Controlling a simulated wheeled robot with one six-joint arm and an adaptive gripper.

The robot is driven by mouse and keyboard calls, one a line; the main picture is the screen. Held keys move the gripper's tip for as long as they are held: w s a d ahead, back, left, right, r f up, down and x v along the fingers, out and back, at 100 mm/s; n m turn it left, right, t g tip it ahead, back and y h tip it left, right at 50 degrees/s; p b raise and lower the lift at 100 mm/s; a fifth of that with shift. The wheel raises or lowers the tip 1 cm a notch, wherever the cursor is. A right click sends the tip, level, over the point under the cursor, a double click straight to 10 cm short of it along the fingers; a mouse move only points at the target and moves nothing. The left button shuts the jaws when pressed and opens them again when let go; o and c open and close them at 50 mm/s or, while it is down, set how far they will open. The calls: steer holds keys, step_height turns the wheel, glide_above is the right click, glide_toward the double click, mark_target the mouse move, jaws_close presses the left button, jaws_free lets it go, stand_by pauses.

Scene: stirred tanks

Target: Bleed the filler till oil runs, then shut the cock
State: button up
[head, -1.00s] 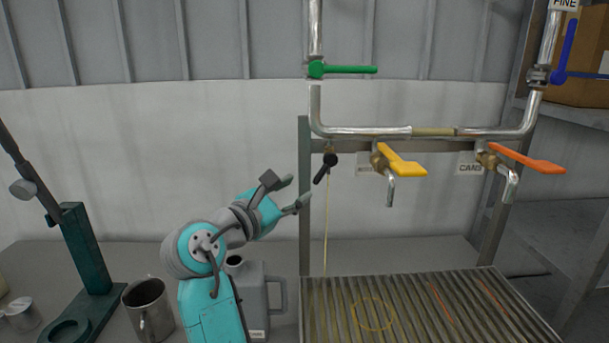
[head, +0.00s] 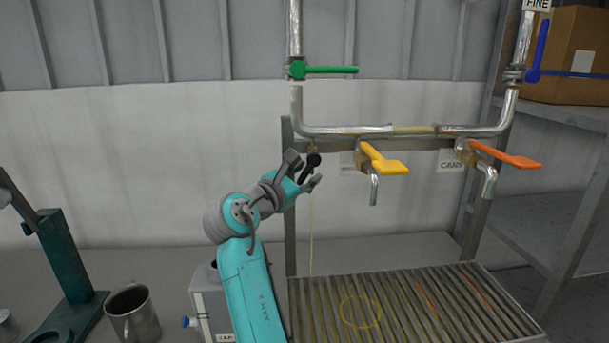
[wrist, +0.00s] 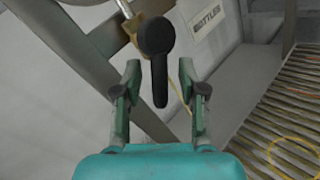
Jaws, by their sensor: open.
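A small cock with a black lever (head: 309,163) hangs under the left end of the rail, its lever slanting down and left. A thin pale yellowish line (head: 311,235) runs down from it towards the grating; I cannot tell whether it is oil or a cord. My gripper (head: 305,170) is open, its two fingers on either side of the lever. In the wrist view the black lever (wrist: 160,82) lies between the fingertips (wrist: 159,70), with gaps on both sides. The brass body (wrist: 132,35) shows behind its knob.
The yellow-handled tap (head: 383,162) and orange-handled tap (head: 505,155) stand to the right. A green-handled valve (head: 330,70) and a blue-handled valve (head: 540,50) are above. A slatted grating (head: 400,305) lies below.

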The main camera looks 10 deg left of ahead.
steer(key=shift+w, duration=0.1)
jaws_close()
steer(key=shift+r, duration=0.1)
steer(key=shift+a+r+m+g+y, duration=0.3)
steer(key=shift+m+g+y, duration=0.25)
steer(key=shift+m, duration=0.35)
steer(key=shift+s+a+r+m+g+y, duration=0.15)
steer(key=shift+a+r+m+g+y, duration=0.15)
steer(key=shift+m+g, duration=0.25)
steer(key=shift+s+a+r+m+g+y, duration=0.1)
steer(key=shift+r+m+g+y, duration=0.1)
steer(key=shift+m+g+y, duration=0.35)
steer(key=m+g+y, duration=0.1)
steer(key=r+m+y, duration=0.1)
steer(key=m, duration=0.1)
steer(key=shift+a+r+g+y, duration=0.15)
steer(key=shift+r+g+y, duration=0.15)
steer(key=shift+g+y, duration=0.1)
